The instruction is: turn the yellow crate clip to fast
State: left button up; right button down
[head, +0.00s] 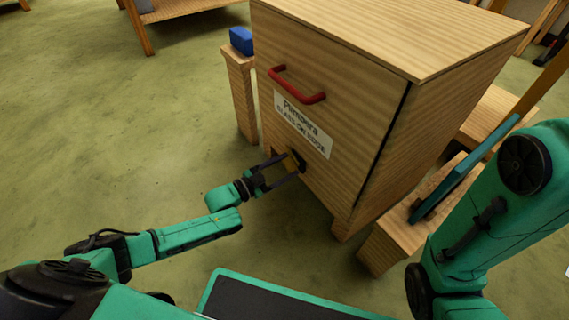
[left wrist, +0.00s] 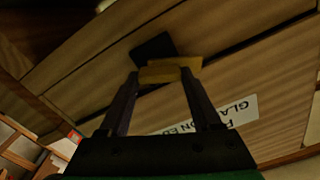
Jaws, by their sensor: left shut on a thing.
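The wooden crate (head: 335,85) stands in front of me with a red handle and a white label on its front. The yellow clip (head: 288,163) sits low on that front face, by a dark mount. My left gripper (head: 280,172) reaches in from the left and is shut on the clip. In the left wrist view the yellow clip (left wrist: 170,72) lies between the fingertips of the left gripper (left wrist: 165,84), with the dark mount plate (left wrist: 152,48) behind it. The fingers partly cover the clip in the head view. My right gripper is out of view.
A blue block (head: 241,40) rests on a wooden post behind the crate's left side. A low wooden stand (head: 393,242) with a teal panel (head: 465,170) is right of the crate. Green floor is clear at left.

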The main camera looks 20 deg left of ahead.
pick_arm(q)
jog(key=m, duration=0.2)
jog(key=shift+s+m+p, duration=0.1)
jog(key=shift+m+p, duration=0.25)
jog(key=shift+m, duration=0.05)
jog(key=shift+d+f+m, duration=0.1)
jog(key=shift+f+m, duration=0.05)
jog(key=shift+m, duration=2.45)
jog(key=shift+f+m, duration=0.15)
jog(key=shift+m, duration=2.45)
jog(key=o, duration=1.4)
jog(key=shift+s+r, duration=0.1)
